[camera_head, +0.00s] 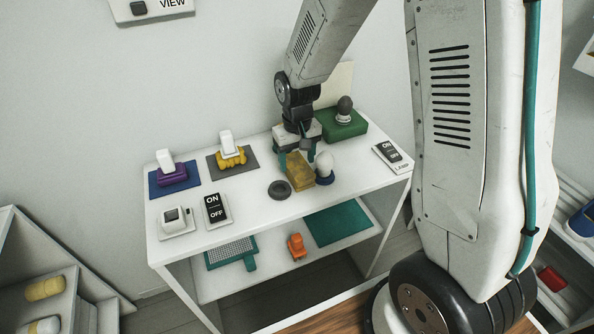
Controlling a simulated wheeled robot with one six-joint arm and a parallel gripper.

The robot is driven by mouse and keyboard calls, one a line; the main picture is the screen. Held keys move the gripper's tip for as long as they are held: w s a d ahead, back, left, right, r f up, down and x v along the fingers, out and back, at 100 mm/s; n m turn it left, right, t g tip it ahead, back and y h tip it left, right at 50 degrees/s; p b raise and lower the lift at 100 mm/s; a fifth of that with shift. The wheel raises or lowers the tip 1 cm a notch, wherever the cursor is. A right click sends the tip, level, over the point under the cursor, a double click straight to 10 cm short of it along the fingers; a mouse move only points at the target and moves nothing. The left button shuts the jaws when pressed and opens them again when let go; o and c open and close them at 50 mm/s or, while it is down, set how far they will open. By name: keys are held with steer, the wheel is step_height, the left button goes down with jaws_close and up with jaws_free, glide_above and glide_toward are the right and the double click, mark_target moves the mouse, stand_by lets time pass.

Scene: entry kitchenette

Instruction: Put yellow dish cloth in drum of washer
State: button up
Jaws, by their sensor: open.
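My gripper (297,156) points down over the white table, with its fingers open just behind and above a mustard-yellow block-like item (300,174). I cannot tell whether it touches this item, or whether the item is a folded cloth. Another yellow item (231,157), lumpy, lies on a grey mat with a white handle-like piece on top. A pale yellow rounded item (45,288) lies in the white shelf unit at the left. I cannot tell which is the dish cloth. No washer or drum can be made out.
The white table (245,203) also holds a purple item (172,176), an ON/OFF switch (214,208), a dark disc (279,190), a white egg-shaped thing (324,163) in a blue cup and a green block (340,125). A lower shelf holds an orange item (297,246).

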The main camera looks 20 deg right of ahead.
steer(key=shift+f, duration=1.4)
steer(key=c, duration=0.8)
steer(key=shift+c, duration=0.4)
